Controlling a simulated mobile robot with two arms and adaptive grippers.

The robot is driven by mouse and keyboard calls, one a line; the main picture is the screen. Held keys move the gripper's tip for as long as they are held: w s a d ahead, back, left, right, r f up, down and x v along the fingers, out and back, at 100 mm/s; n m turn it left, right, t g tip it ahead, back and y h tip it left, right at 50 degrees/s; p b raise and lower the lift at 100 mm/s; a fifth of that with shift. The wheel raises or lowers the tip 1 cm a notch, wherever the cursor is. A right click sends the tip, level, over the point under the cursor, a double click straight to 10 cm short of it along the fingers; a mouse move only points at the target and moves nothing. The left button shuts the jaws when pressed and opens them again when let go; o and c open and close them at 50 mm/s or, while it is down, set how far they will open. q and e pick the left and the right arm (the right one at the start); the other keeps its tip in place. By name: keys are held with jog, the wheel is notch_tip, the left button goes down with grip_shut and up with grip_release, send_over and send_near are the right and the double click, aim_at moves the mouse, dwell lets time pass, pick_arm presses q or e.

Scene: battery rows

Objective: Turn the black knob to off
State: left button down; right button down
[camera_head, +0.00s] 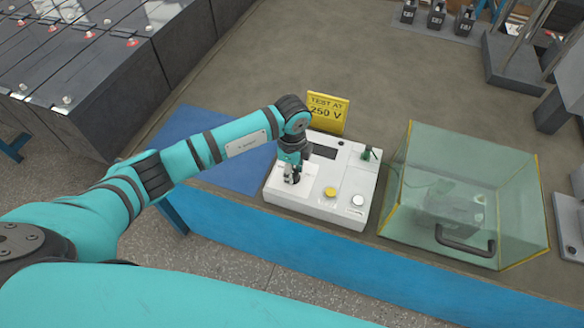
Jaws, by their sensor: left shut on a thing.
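A white tester box (347,178) stands on the bench, with a dark display, a yellow button (330,192) and a white button (357,200) on its top. My left gripper (291,176) points down over the left part of the box top. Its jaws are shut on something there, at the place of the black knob. The knob itself is hidden by the gripper, so its setting cannot be read. My right gripper is not in view.
A yellow "TEST AT 250 V" sign (328,113) stands behind the box. A clear case with yellow edges and a black handle (466,241) stands at right. A blue mat (215,125) lies at left. Large dark batteries (95,80) fill the upper left. The bench behind is mostly bare.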

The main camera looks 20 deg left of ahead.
pick_arm(q)
jog(key=shift+n, duration=0.5)
jog(key=c, duration=0.9)
grip_release()
jog(key=shift+c, duration=0.2)
notch_tip(320, 180, up, 12)
